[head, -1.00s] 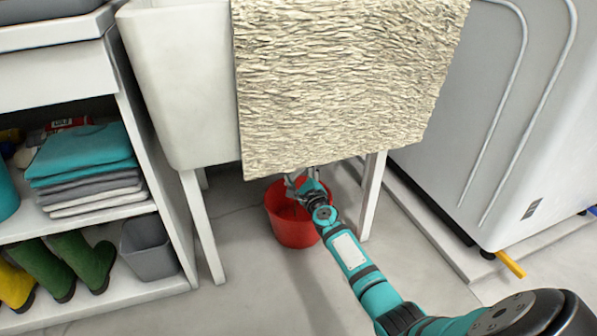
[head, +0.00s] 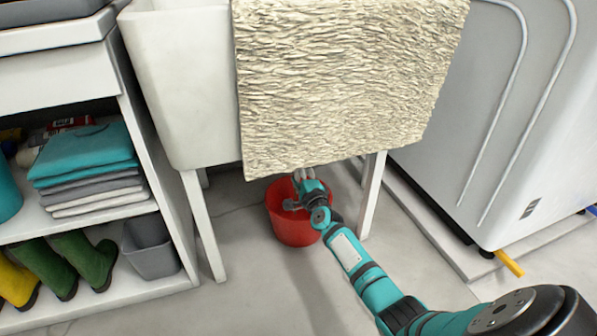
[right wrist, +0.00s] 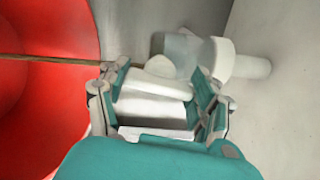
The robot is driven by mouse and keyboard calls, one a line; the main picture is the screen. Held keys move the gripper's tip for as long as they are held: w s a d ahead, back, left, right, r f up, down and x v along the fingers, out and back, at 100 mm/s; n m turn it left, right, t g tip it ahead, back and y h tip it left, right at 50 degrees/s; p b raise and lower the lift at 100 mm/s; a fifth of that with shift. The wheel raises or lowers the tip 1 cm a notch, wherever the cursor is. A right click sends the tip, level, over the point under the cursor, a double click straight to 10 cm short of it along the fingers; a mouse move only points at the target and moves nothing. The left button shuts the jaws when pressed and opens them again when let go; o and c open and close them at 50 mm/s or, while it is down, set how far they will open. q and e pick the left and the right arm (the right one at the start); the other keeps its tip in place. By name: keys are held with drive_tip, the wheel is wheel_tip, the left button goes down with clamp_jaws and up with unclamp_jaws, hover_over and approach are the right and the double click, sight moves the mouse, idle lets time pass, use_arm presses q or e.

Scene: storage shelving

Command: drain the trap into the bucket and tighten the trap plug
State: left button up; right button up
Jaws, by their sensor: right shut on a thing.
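The red bucket (head: 289,230) stands on the floor under the white sink, and its red wall fills the left of the right wrist view (right wrist: 40,110). My right gripper (head: 305,174) is over the bucket, just below the sink's hanging mat. In the right wrist view, my right gripper (right wrist: 157,85) is shut on a whitish piece, the trap plug (right wrist: 160,67), which is partly hidden by the fingers. The white trap pipe (right wrist: 240,64) runs to the right just beyond the fingertips. My left gripper is not in view.
The white sink (head: 180,90) has a textured mat (head: 345,80) hanging over its front, hiding the trap from the head view. Sink legs (head: 371,195) flank the bucket. Shelving (head: 150,140) stands left, a large white appliance (head: 500,120) right. The floor in front is clear.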

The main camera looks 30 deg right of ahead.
drive_tip(key=shift+a, duration=0.1)
idle(0.3)
drive_tip(key=o, duration=1.2)
drive_tip(key=shift+c, duration=0.2)
drive_tip(key=shift+w+a+r, duration=0.1)
drive_tip(key=shift+r, duration=0.7)
drive_tip(key=r, duration=0.8)
drive_tip(key=shift+d+r, duration=0.3)
drive_tip(key=shift+r, duration=0.05)
drive_tip(key=shift+s+d, duration=0.2)
drive_tip(key=shift+s, duration=0.05)
drive_tip(key=shift+a, duration=0.1)
drive_tip(key=shift+w+a+f, duration=0.1)
drive_tip(key=shift+a, duration=0.05)
